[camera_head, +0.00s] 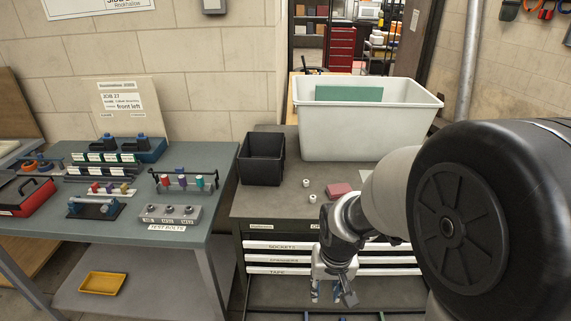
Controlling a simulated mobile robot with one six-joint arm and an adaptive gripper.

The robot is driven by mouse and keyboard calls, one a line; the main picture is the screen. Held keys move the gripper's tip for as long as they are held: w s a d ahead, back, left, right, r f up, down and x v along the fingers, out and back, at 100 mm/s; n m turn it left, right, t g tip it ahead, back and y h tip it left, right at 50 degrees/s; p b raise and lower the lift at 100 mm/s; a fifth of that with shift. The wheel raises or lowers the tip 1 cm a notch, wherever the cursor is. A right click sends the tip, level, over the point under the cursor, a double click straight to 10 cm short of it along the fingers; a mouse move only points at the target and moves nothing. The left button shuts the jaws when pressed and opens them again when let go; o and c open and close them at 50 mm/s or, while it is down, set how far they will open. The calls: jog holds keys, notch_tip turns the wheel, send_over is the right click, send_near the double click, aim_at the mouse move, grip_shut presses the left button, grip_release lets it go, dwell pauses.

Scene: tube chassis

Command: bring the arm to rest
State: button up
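My arm comes in from the right side of the head view, with a large dark round joint cover in the foreground. My gripper (328,293) hangs at the arm's lower end, pointing down in front of the drawer cabinet (236,205). Its fingers look apart, with a gap between them. I see nothing held in it, though the fingertips are small here. The arm hides the cabinet's right part.
The cabinet top bears a black bin (262,160), a large white tub (366,131), a reddish block (339,190) and small white pieces (306,183). Left stands a workbench (222,190) with racks and a red case (26,194). A yellow tray (102,283) lies on its lower shelf.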

jog(key=s+d+r+t, duration=0.1)
jog(key=s+d+r, duration=0.1)
jog(key=s+r, duration=0.6)
jog(key=s+d+r+t, duration=0.2)
jog(key=s+r, duration=0.7)
jog(key=s, duration=0.1)
jog(key=shift+d, duration=0.3)
